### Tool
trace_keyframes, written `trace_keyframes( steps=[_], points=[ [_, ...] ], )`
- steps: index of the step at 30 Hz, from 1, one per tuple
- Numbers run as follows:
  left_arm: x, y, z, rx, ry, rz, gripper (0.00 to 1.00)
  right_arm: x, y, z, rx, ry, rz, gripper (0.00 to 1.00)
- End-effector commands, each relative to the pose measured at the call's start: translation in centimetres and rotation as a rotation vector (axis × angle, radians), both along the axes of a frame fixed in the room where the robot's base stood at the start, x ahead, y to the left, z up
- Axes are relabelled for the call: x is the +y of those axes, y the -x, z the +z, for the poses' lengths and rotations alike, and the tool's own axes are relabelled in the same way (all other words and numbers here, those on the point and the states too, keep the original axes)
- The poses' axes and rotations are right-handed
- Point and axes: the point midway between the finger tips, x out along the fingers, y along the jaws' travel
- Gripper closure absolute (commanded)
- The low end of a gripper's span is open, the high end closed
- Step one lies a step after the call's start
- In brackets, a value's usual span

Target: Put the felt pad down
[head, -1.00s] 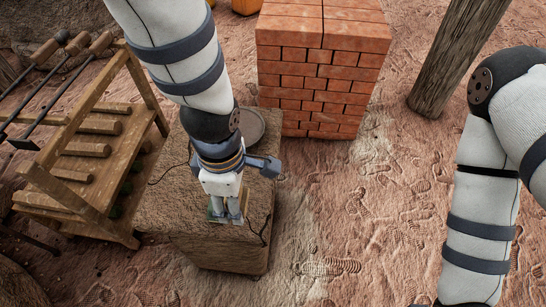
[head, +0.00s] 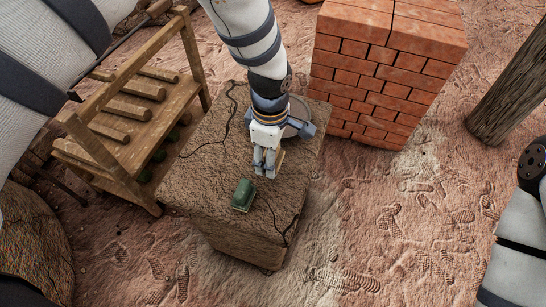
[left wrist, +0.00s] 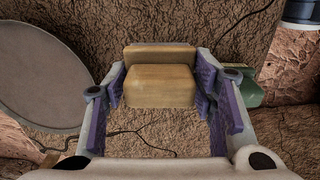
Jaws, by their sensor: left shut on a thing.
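My left gripper (head: 265,168) is over the top of the earthen block (head: 215,135), pointing down. In the left wrist view its fingers are shut on a tan, block-shaped thing (left wrist: 160,86), which I take to be the felt pad. In the head view the fingers hide most of it. I cannot tell whether it touches the surface below. A dark green block (head: 243,195) lies on the same top, just in front of the gripper and apart from it. It also shows right of the fingers in the left wrist view (left wrist: 248,86). My right gripper is out of view.
A round grey plate (head: 299,112) lies behind the gripper; it is at left in the left wrist view (left wrist: 32,85). A wooden rack (head: 135,115) stands at left, a brick stack (head: 370,75) behind right. Thin dark cracks cross the top. Its left part is bare.

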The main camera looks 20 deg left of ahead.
Motion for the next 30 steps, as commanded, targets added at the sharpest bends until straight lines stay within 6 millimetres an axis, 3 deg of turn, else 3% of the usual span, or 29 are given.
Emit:
trace_keyframes(
  steps=[6,17,18,20,30],
  points=[
    [0.3,-1.0,-3.6,0.001,-0.001,0.000,0.71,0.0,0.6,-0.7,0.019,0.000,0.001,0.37],
    [0.3,-1.1,-4.1,-0.003,0.000,0.001,0.71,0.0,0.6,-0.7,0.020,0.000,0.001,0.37],
    [0.3,-1.1,-4.1,-0.003,0.000,0.001,0.44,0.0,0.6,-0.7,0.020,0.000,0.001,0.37],
    [0.3,-1.1,-4.0,-0.003,0.000,0.001,0.31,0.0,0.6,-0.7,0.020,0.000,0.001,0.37],
    [0.3,-1.1,-4.1,-0.002,0.000,0.000,0.29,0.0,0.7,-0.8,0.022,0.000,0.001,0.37]
  ],
)
